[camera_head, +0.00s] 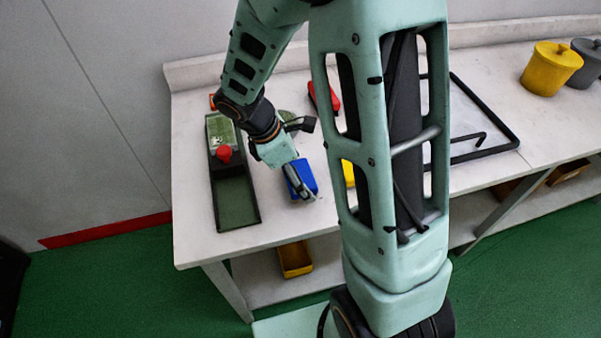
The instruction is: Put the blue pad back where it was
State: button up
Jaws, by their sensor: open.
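The blue pad (305,174) lies on the white table, left of my arm's column. My gripper (301,190) is open and sits low over the pad, its fingers covering part of it. I cannot tell whether the fingers touch the pad. My wrist comes down from the upper left and hides some of the table behind the pad.
A dark tray (236,203) with a green part and a red knob (225,153) stands to the left. A red pad (324,98) and a partly hidden yellow pad (349,173) lie nearby. A black frame (497,133) and yellow pot (551,68) are at right.

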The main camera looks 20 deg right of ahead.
jog(key=shift+r, duration=0.1)
jog(key=p+v, duration=0.1)
jog(key=v, duration=1.1)
jog(key=shift+w+r+p, duration=0.1)
jog(key=shift+p, duration=0.2)
